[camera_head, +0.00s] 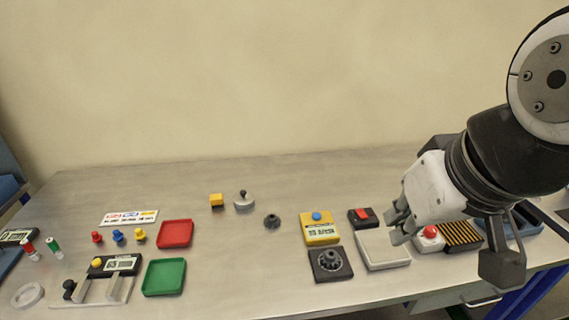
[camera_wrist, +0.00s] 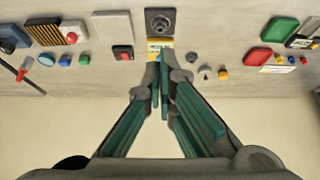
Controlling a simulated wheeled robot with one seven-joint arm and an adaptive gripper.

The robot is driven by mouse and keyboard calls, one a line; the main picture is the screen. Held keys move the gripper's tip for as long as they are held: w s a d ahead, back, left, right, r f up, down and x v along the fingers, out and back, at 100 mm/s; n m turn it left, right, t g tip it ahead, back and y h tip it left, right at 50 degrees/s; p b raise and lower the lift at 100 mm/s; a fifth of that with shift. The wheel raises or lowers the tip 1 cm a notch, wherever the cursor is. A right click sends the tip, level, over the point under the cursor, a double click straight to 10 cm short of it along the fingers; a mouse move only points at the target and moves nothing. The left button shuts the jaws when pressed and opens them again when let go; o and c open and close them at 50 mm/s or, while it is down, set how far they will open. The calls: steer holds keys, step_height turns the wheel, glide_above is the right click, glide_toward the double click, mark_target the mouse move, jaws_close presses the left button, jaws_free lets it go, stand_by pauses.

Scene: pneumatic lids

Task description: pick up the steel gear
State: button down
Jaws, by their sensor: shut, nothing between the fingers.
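A small dark toothed piece (camera_head: 272,221), which looks like the gear, lies on the steel table near the middle in the head view. It also shows in the wrist view (camera_wrist: 191,57), just right of the fingertips. A dark square block (camera_head: 330,263) bearing a round grey gear-like disc sits nearer the front edge; this block is at the top of the wrist view (camera_wrist: 160,22). I cannot tell for certain which is the steel gear. My gripper (camera_head: 398,224) is shut and empty, above the right part of the table, right of both pieces. Its closed fingers (camera_wrist: 163,62) partly cover the yellow box.
A yellow box (camera_head: 321,228), a white box (camera_head: 382,248) and a red-switch box (camera_head: 363,217) stand on the right. A silver knobbed weight (camera_head: 244,202) and a yellow cube (camera_head: 216,200) are behind the dark piece. Red (camera_head: 174,233) and green (camera_head: 164,277) trays lie left.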

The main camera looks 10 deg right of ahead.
stand_by(0.3)
steer(key=c, duration=2)
jaws_free()
steer(key=o, duration=0.5)
steer(key=shift+w, duration=0.25)
steer(key=shift+c, duration=0.2)
steer(key=o, duration=0.3)
steer(key=w+n, duration=0.1)
steer(key=w+n+g, duration=0.1)
steer(key=w+n, duration=0.1)
steer(key=w+f+n, duration=0.1)
steer(key=shift+w+n, duration=0.4)
steer(key=n+g+p, duration=0.2)
steer(key=n+g, duration=0.3)
steer(key=n, duration=1.1)
glide_above(331, 253)
step_height(331, 253, down, 24)
steer(key=shift+s+a+r, duration=0.1)
steer(key=shift+s+a, duration=0.05)
steer(key=f, duration=0.4)
steer(key=shift+d+f+p, duration=0.15)
steer(key=shift+d+p, duration=0.05)
steer(key=shift+p, duration=0.2)
steer(key=shift+f, duration=0.55)
